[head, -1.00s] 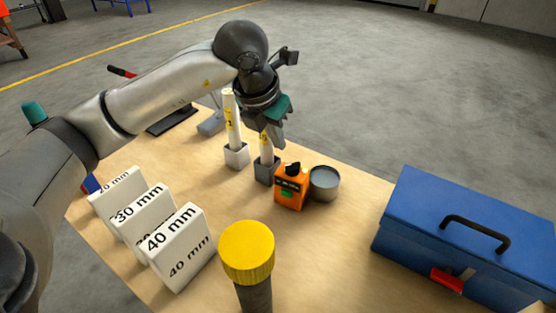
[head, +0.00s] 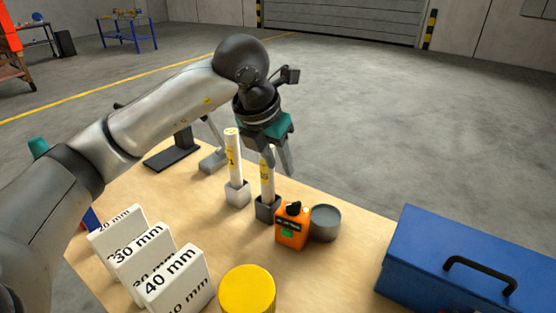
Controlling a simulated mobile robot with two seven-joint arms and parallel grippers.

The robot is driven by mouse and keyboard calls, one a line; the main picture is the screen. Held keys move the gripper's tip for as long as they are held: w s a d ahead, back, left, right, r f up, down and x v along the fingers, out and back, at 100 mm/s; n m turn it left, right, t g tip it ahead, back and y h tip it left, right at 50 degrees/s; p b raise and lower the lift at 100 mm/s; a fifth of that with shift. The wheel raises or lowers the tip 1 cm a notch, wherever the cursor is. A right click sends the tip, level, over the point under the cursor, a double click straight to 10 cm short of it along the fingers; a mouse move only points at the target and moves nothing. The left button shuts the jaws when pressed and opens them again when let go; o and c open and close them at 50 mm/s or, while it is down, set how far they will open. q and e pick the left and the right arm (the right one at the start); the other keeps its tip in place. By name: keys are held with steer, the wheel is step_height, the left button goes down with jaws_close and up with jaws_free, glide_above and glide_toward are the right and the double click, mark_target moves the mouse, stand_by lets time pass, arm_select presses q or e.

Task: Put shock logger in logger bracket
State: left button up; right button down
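An orange box-shaped device with a black top knob and a green patch, which looks like the shock logger (head: 291,229), stands upright on the wooden table. My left gripper (head: 270,162) points down above and behind it, over a white tube (head: 267,185) in a dark grey holder (head: 267,208). Its fingers look spread, and I see nothing held between them. The gripper hides the tube's top. I cannot tell for certain which thing is the logger bracket; a grey fixture (head: 212,161) stands at the table's back left. My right gripper is not in view.
A grey round tin (head: 325,222) stands right beside the orange device. Another white tube (head: 233,155) stands in a pale holder. White millimetre-marked blocks (head: 145,262) are front left, a yellow-capped cylinder (head: 247,290) front centre, a blue toolbox (head: 450,270) right. Table between tin and toolbox is clear.

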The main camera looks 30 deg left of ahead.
arm_select(q)
steer(key=o, duration=0.6)
steer(key=shift+o, duration=0.2)
